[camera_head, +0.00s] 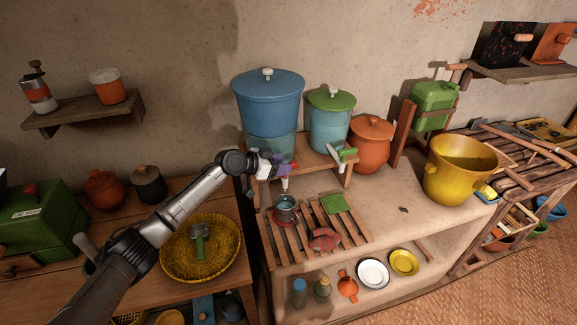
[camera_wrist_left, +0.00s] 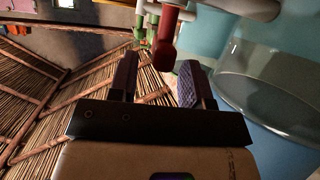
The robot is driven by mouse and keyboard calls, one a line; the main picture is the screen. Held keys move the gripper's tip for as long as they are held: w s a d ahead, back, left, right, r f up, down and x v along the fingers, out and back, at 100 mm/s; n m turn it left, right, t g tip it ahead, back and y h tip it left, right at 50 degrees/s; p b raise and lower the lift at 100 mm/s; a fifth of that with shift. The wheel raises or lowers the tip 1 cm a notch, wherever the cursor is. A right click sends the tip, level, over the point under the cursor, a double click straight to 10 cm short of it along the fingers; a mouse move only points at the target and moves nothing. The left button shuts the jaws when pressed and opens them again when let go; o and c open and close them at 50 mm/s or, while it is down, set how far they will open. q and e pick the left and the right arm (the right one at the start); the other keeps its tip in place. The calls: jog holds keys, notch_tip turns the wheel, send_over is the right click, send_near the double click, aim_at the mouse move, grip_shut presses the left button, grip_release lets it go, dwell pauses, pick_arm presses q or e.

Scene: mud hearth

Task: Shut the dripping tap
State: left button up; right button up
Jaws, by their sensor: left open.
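A blue-lidded water container (camera_head: 268,100) stands on a small wooden stand. Its tap is mostly hidden behind my left gripper (camera_head: 281,167) in the head view; a small white and red part (camera_head: 285,184) shows just below. In the left wrist view a red tap lever (camera_wrist_left: 166,42) hangs from a white tap body, at the mouth of my open left gripper (camera_wrist_left: 158,66); I cannot tell if they touch. A metal mug (camera_head: 286,205) with bluish water stands on the slats below. A green-lidded container (camera_head: 329,125) beside it has a green-lever tap (camera_head: 346,155). No falling drop is clear. My right gripper is out of view.
An orange clay pot (camera_head: 371,146) and a yellow pot (camera_head: 459,168) stand to the right. A slatted rack (camera_head: 350,228) carries a green cloth (camera_head: 334,203) and a reddish item (camera_head: 324,239). A yellow woven tray (camera_head: 180,262) lies below my left arm. The counter between rack and yellow pot is fairly clear.

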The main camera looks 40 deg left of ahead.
pick_arm(q)
jog(key=shift+x, duration=1.5)
